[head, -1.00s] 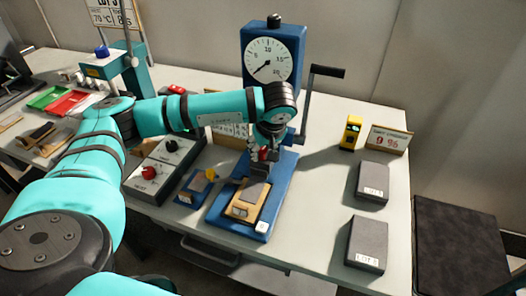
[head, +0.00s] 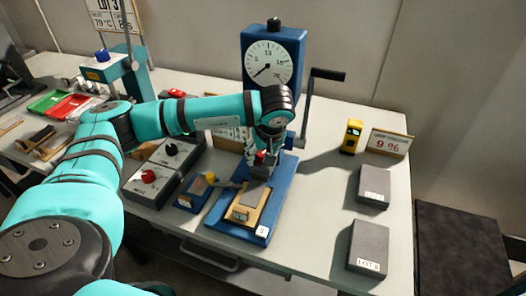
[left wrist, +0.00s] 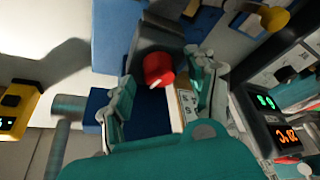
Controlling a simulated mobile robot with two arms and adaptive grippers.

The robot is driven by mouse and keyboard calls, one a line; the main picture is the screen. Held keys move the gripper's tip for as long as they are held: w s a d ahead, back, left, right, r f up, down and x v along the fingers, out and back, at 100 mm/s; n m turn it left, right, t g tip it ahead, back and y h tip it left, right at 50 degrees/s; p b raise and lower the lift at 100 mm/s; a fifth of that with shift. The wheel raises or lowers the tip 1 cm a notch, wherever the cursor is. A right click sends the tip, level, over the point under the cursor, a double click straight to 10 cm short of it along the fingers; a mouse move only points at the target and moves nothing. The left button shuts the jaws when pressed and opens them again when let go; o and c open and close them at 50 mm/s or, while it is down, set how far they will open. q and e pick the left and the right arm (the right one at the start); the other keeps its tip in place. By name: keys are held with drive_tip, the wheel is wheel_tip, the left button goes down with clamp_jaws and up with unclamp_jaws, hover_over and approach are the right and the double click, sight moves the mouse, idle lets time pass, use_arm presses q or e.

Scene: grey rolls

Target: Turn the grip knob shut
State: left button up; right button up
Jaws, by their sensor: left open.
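A red knob with a pale pointer mark (left wrist: 158,70) sits on a dark block in the left wrist view; I take it for the grip knob. In the head view only a bit of red (head: 259,157) shows behind my gripper. My left gripper (head: 257,168) is at the front of the blue test stand (head: 284,185). In the left wrist view my left gripper (left wrist: 163,90) is open, with one finger on each side of the knob. I cannot tell whether the fingers touch it. A tan holder with a grey piece (head: 250,205) lies on the stand's base, just below the gripper. My right gripper is not in view.
The stand carries a round dial (head: 268,64) and a crank (head: 325,75). A blue block with a yellow knob (head: 211,178) and a control box with a red knob (head: 149,176) stand left. Grey lot blocks (head: 368,247) lie right, near a yellow device (head: 351,136).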

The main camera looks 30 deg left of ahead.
use_arm(q)
drive_tip(key=v, duration=1.2)
drive_tip(key=shift+w, duration=0.1)
